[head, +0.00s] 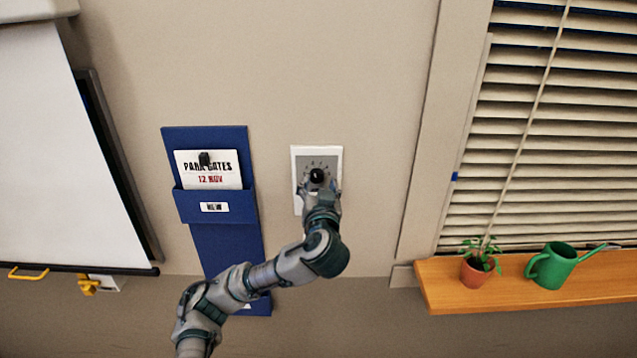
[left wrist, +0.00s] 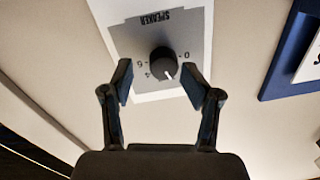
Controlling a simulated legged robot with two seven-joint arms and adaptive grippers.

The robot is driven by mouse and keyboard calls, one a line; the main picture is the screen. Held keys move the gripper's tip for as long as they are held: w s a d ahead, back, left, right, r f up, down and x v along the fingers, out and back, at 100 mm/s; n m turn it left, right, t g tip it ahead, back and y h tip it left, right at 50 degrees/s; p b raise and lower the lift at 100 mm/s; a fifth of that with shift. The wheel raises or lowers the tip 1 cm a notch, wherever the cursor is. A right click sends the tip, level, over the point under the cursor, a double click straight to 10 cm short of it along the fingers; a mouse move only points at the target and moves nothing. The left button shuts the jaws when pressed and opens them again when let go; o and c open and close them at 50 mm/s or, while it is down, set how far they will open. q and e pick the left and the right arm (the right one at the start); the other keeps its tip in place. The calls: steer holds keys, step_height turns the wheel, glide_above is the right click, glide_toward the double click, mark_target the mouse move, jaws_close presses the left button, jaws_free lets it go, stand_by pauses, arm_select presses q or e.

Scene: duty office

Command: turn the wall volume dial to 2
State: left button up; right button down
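The volume dial is a round black knob (left wrist: 163,62) with a white pointer line, on a grey speaker panel (left wrist: 130,38) in a white wall plate (head: 332,152). In the left wrist view the panel appears upside down; "SPEAKER", 0, 4 and 6 are readable. The pointer aims down and slightly right, between the 4 and the 0; I cannot read a number at its tip. My left gripper (left wrist: 158,82) is open and empty, its fingers spread either side of the knob with visible gaps. In the head view the knob (head: 317,176) shows just above my left gripper (head: 321,192).
A blue wall pocket (head: 228,255) with a card (head: 208,170) hangs left of the plate. At right, a wooden sill (head: 500,288) under blinds holds a potted plant (head: 478,268) and a green watering can (head: 552,265).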

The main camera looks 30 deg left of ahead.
arm_select(q)
steer(key=shift+a+v, duration=0.2)
steer(key=shift+v, duration=1)
arm_select(e)
steer(key=shift+s+d+f+g+p, duration=0.25)
steer(key=shift+s+d+f+p, duration=0.45)
steer(key=shift+s+f+p, duration=2.1)
steer(key=shift+s+d+f+g+p, duration=0.25)
steer(key=shift+s+d+f+p, duration=0.4)
steer(key=shift+s, duration=4.1)
arm_select(q)
steer(key=p+v, duration=1.5)
steer(key=v, duration=0.1)
steer(key=shift+s+f, duration=0.35)
steer(key=shift+f, duration=0.15)
arm_select(e)
step_height(320, 180, up, 15)
steer(key=shift+w, duration=0.15)
